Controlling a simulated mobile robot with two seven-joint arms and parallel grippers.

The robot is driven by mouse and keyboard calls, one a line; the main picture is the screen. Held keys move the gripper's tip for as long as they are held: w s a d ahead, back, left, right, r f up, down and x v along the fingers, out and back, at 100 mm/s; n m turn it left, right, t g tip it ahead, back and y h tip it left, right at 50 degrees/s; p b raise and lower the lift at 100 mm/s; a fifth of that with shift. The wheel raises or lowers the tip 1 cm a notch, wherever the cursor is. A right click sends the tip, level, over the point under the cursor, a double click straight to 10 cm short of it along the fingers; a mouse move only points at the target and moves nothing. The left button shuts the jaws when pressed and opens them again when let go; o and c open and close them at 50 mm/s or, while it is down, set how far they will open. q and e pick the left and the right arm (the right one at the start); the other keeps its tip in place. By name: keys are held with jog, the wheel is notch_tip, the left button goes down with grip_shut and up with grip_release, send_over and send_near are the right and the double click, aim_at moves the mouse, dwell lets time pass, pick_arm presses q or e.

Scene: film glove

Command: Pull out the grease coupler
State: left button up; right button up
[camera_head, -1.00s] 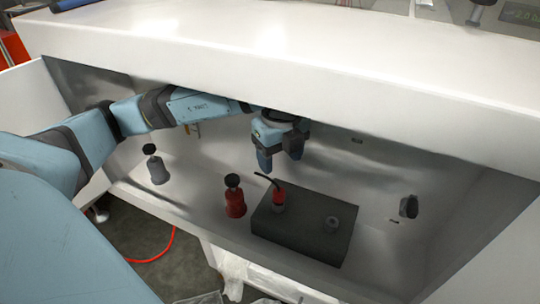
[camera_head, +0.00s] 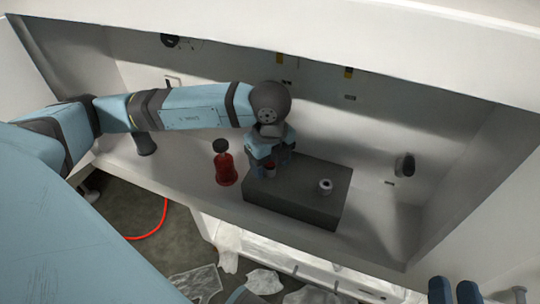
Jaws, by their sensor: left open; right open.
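The grease coupler (camera_head: 270,169), a small red and light-coloured piece, stands at the left part of a dark grey block (camera_head: 310,208) on the shelf. My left gripper (camera_head: 270,165) is open and points down, with its fingers around the coupler. The fingers hide much of the coupler, and I cannot tell whether they touch it. A second, light round fitting (camera_head: 325,186) sits on the right part of the block. My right gripper (camera_head: 455,289) shows at the bottom right edge as two blue fingertips with a gap between them, empty.
A red bottle (camera_head: 225,168) with a dark cap stands just left of the block. A grey bottle (camera_head: 145,145) stands further left, partly behind my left arm. The cabinet's top edge overhangs the shelf. The shelf right of the block is clear. Crumpled plastic lies below.

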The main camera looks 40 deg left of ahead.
pick_arm(q)
jog(key=c, duration=0.9)
jog(key=o, duration=0.9)
